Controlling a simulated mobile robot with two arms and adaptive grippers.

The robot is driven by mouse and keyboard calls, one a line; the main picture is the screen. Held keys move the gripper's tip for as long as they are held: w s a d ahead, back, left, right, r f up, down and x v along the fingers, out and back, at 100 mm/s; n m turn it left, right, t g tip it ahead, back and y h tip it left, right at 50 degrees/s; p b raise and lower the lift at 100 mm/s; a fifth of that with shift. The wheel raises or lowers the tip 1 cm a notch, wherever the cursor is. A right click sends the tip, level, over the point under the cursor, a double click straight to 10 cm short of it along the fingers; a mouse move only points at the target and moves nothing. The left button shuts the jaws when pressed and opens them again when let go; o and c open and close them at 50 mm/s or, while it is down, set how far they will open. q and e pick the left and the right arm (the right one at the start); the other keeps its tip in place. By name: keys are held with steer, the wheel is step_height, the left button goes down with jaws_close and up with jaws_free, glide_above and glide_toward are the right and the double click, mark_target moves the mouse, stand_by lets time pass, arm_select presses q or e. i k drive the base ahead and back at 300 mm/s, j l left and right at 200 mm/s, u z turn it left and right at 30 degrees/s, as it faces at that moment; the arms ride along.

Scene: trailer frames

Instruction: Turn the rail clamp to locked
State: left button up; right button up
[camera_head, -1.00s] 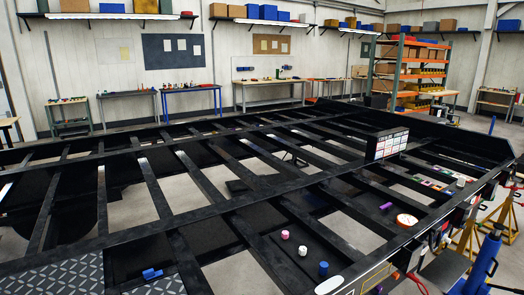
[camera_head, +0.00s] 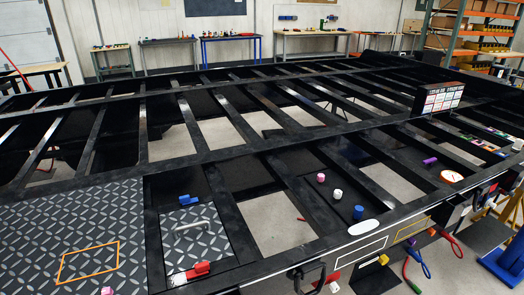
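A blue clamp-like part (camera_head: 189,200) sits at the back edge of a small diamond-plate panel on the black trailer frame (camera_head: 222,165). A red clamp-like part (camera_head: 198,269) sits at the panel's front edge. I cannot tell which of them is the rail clamp, or whether either is locked. The small panel (camera_head: 212,244) has a pale bar handle (camera_head: 192,225) on top. Neither of my grippers shows in the head view.
A large diamond-plate deck (camera_head: 40,235) with an orange outline lies at left. Pink, white and blue knobs and a white oval stand on the frame's right part. A black box with labels (camera_head: 438,98) stands farther back. Coloured hooks and cables hang along the front rail. Wide gaps open between crossbars.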

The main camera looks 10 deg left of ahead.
mark_target(197, 269)
steer(key=l+u, duration=0.1)
steer(key=u, duration=0.35)
steer(key=l+u, duration=0.1)
steer(key=u, duration=0.8)
